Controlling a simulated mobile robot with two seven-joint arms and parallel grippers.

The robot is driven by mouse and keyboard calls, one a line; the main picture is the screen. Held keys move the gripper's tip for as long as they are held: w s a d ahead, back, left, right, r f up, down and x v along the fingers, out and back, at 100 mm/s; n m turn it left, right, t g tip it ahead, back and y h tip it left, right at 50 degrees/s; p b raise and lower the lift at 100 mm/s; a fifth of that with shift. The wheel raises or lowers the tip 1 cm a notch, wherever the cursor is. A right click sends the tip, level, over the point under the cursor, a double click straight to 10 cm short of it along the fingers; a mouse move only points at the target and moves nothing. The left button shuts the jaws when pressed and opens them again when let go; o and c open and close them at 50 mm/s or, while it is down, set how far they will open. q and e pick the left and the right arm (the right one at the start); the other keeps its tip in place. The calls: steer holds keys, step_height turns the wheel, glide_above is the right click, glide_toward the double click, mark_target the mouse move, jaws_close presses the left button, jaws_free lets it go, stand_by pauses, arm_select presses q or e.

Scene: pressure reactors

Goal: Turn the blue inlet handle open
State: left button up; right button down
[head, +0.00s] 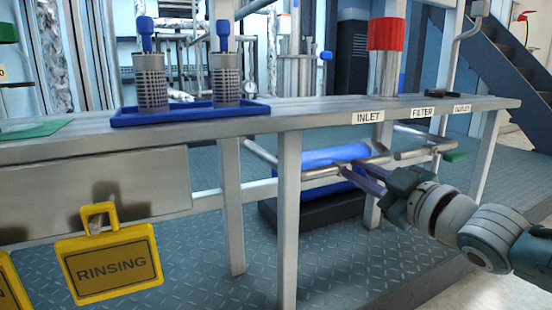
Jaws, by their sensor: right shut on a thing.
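The INLET label (367,116) is on the front edge of the metal bench. Below it, a metal inlet pipe (318,173) runs sideways under the bench top. My right gripper (352,173) reaches in from the right with its fingers at this pipe, shut on the blue inlet handle. The handle is mostly hidden by the fingers, and its blue is hard to separate from the blue cylinder (325,158) behind. I cannot tell how far the handle is turned. My left gripper is out of view.
The bench (300,113) carries a blue tray (190,116) with two metal canisters and a red-topped cylinder (385,60). A green handle (455,157) is right of my gripper. A bench leg (288,220) stands to its left. A yellow RINSING sign (108,268) hangs at left.

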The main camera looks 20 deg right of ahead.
steer(key=n, duration=0.3)
steer(key=shift+a+f, duration=0.2)
steer(key=n, duration=0.2)
steer(key=shift+a+f+n, duration=0.1)
steer(key=shift+f+n, duration=0.15)
steer(key=shift+n, duration=0.05)
steer(key=n, duration=0.5)
steer(key=shift+a+f, duration=0.1)
steer(key=shift+f, duration=0.25)
steer(key=shift+n+b, duration=0.3)
steer(key=c, duration=0.9)
jaws_free()
steer(key=shift+o, duration=0.2)
steer(key=shift+s, duration=0.1)
